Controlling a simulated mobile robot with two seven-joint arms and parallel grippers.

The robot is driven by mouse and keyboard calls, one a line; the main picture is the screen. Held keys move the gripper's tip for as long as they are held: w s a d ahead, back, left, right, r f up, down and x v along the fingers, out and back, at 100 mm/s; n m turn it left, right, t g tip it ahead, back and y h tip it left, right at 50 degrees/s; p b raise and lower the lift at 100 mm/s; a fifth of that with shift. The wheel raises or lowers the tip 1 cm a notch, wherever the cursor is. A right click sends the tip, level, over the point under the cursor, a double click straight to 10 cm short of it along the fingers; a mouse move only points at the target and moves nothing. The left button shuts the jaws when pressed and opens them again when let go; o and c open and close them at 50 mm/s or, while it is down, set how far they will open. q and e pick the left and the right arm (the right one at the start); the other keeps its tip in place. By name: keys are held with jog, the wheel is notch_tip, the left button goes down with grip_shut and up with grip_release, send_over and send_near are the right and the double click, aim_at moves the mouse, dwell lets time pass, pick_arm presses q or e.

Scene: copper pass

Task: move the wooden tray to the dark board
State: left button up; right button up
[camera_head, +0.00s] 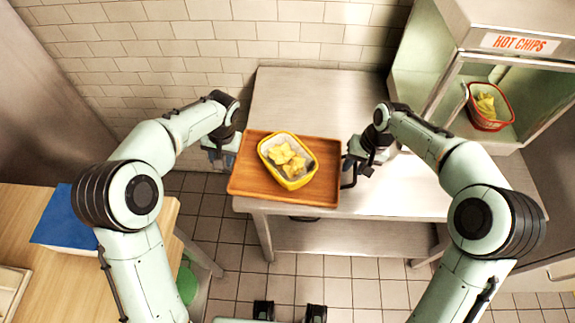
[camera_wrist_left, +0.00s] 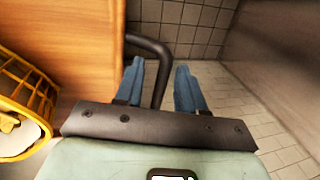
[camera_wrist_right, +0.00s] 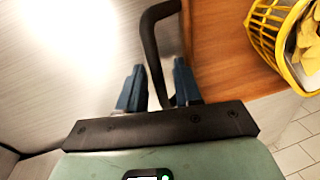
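The wooden tray (camera_head: 240,178) lies at the near left part of the steel table, its left end reaching past the table's edge. It carries a yellow basket (camera_head: 287,160) of chips and has dark handles at both ends. My left gripper (camera_head: 220,150) is at the tray's left end. In the left wrist view its blue fingers stand apart with the handle (camera_wrist_left: 157,60) between them. My right gripper (camera_head: 360,162) is at the right end, its fingers apart on either side of the other handle (camera_wrist_right: 152,50). I cannot clearly make out a dark board.
A light wooden counter (camera_head: 40,285) at the left bears a blue flat thing (camera_head: 62,218). A floor gap separates it from the steel table (camera_head: 320,95). A hot chips cabinet (camera_head: 520,42) with a red basket (camera_head: 489,122) stands at the right. The table's back is bare.

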pick_arm(q)
jog(key=shift+f, duration=0.1)
grip_shut()
pick_arm(e)
grip_shut()
pick_arm(q)
jog(key=shift+r, duration=0.2)
pick_arm(e)
jog(key=shift+r, duration=0.1)
